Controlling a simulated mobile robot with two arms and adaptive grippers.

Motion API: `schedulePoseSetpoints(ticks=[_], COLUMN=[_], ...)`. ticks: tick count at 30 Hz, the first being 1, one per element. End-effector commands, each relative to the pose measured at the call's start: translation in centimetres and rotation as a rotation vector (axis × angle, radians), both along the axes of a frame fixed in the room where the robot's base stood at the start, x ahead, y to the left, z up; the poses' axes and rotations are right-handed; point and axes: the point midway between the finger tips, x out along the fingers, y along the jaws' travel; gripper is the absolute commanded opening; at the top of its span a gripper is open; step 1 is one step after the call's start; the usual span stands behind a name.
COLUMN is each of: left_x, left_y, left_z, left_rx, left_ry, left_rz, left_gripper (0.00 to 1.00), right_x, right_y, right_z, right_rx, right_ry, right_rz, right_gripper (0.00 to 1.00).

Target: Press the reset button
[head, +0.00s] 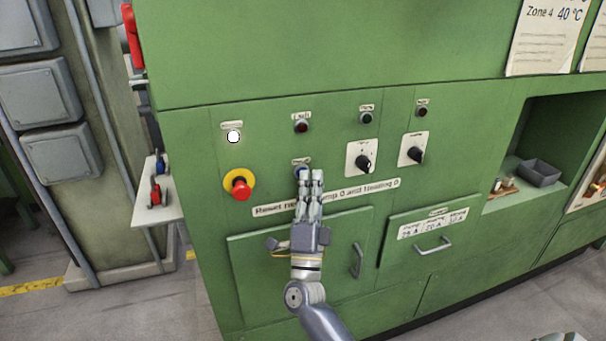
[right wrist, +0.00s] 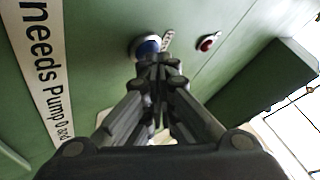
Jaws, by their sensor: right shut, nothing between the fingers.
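The reset button is a blue push button with a pale ring, on the green panel under a small label. It shows in the head view (head: 299,169), partly covered by my fingertips, and in the right wrist view (right wrist: 148,46). My right gripper (head: 310,177) is shut and empty, with its fingers pointing at the panel. In the right wrist view its fingertips (right wrist: 158,60) lie right at the lower edge of the blue button. I cannot tell whether they touch it.
A red emergency stop (head: 241,187) on a yellow disc is to the left. A lit white lamp (head: 233,136), a dark red lamp (head: 301,127) and black rotary knobs (head: 364,163) are nearby. A long text strip (head: 330,197) runs below the button. A handled drawer (head: 430,232) is lower right.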

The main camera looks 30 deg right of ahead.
Motion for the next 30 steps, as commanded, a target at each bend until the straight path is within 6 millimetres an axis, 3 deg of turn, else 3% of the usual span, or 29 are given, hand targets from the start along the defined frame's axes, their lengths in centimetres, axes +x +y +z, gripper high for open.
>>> schedulePoseSetpoints(ticks=[25,30], left_x=[0.0,0.0], left_y=[0.0,0.0], left_z=[0.6,1.1], left_rx=[0.0,0.0], left_ry=[0.0,0.0], left_rz=[0.0,0.0], left_gripper=[0.47,0.47], right_x=[-1.7,-3.0], right_y=[0.4,0.8], right_z=[0.0,0.1], right_rx=[0.001,0.0], right_ry=[0.0,0.001], right_rz=[0.001,0.001], right_gripper=[0.0,0.0])
